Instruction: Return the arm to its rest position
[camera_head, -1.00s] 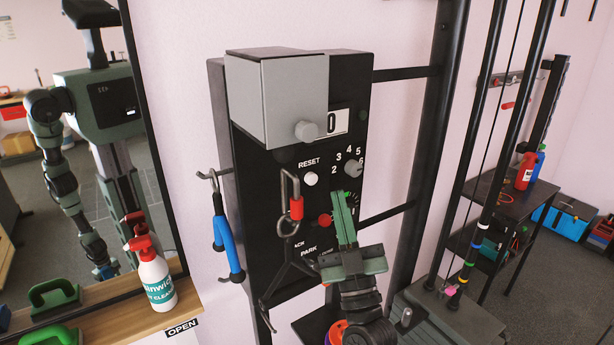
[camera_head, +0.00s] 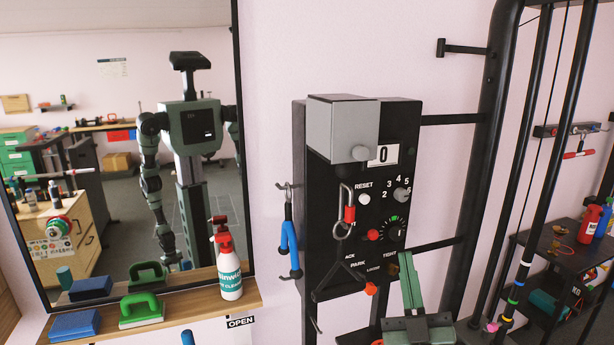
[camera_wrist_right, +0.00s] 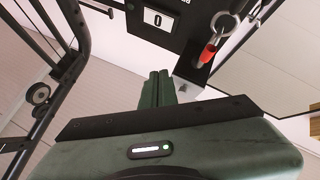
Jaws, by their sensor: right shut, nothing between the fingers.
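My right gripper (camera_head: 406,268) shows at the bottom of the head view, just below and in front of the black control box (camera_head: 355,250). Its two dark green fingers are together with nothing between them. In the right wrist view the shut fingers (camera_wrist_right: 157,88) point at the wall side, apart from the box and its counter reading 0 (camera_wrist_right: 159,20). A metal carabiner with a red sleeve (camera_head: 349,213) hangs on the box front; its red part also shows in the wrist view (camera_wrist_right: 207,54). My left gripper is not directly in view.
A wooden shelf (camera_head: 180,310) at the lower left holds a spray bottle (camera_head: 229,268), a green-handled brush (camera_head: 142,310) and a blue block. A mirror fills the left side.

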